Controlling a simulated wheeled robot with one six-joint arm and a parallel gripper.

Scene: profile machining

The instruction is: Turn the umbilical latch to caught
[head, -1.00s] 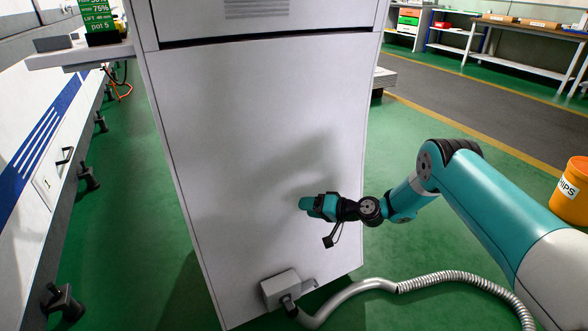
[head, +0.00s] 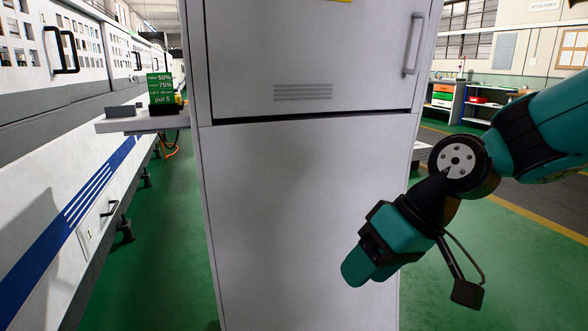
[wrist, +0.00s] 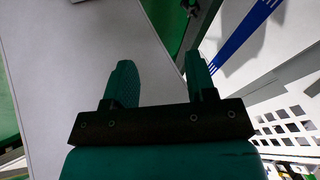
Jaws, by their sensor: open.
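My gripper (head: 362,266) is in front of the lower right part of the grey cabinet (head: 290,220) in the head view, pointing down and left. In the wrist view its two teal fingers (wrist: 160,78) are apart with nothing between them. The pale cabinet face fills the area behind the left finger. I cannot make out the umbilical latch in either current view. The box with the hose at the cabinet's foot is outside the head view.
A grey shelf (head: 140,124) with a green sign (head: 160,88) sticks out left of the cabinet. A long white machine with a blue stripe (head: 72,205) runs along the left. Green floor (head: 178,240) is clear between them. Workbenches stand at the back right.

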